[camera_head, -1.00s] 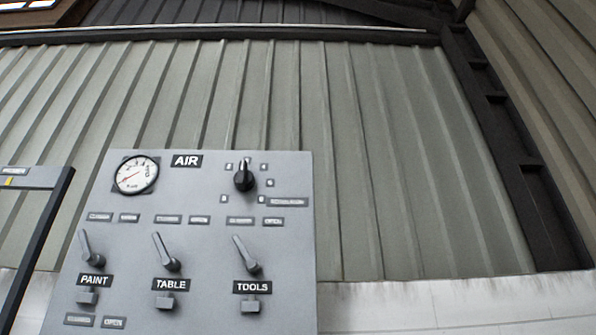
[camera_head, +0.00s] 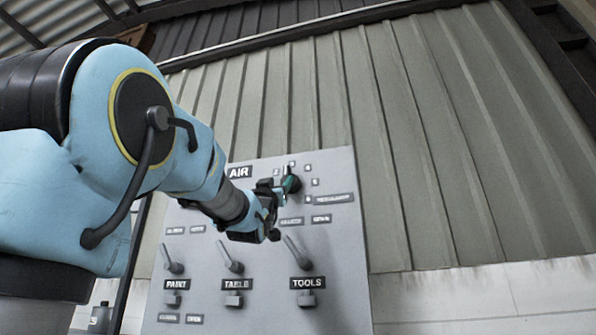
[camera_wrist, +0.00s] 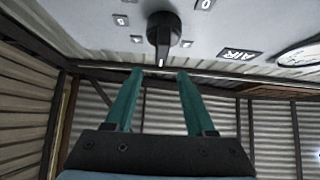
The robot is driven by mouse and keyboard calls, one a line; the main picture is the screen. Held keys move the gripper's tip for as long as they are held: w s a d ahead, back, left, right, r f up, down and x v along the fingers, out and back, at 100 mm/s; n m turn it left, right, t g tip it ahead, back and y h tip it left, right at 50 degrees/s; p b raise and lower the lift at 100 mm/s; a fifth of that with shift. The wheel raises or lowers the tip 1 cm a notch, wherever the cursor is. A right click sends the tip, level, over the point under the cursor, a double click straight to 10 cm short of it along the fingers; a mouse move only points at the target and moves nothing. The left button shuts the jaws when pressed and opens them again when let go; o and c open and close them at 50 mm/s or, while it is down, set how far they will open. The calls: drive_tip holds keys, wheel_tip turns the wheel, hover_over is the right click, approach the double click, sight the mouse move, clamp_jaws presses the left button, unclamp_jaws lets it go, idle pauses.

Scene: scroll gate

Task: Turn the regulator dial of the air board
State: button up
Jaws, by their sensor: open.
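The air board (camera_head: 335,245) is a grey panel with an "AIR" label at its top. Its regulator dial (camera_head: 291,183) is a black knob at the upper right, ringed by small number plates and partly covered by my gripper in the head view. In the wrist view the dial (camera_wrist: 162,38) stands out from the board, with a white mark on its pointer. My gripper (camera_wrist: 160,74) is open, its two teal fingers spread just below the dial with nothing between them. In the head view my gripper (camera_head: 285,188) is close to the dial; contact cannot be told.
Below the dial are three levers, for PAINT (camera_head: 173,262), TABLE (camera_head: 231,256) and TOOLS (camera_head: 298,253). The pressure gauge (camera_wrist: 300,54) shows in the wrist view but is hidden by my arm in the head view. A corrugated wall (camera_head: 430,140) stands behind the board.

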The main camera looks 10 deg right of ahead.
sight(285, 174)
drive_tip(key=p+x, duration=0.5)
drive_tip(key=x, duration=0.4)
drive_tip(key=shift+w+r+p, duration=0.2)
drive_tip(key=shift+w+p, duration=0.05)
drive_tip(key=shift+p, duration=0.05)
clamp_jaws()
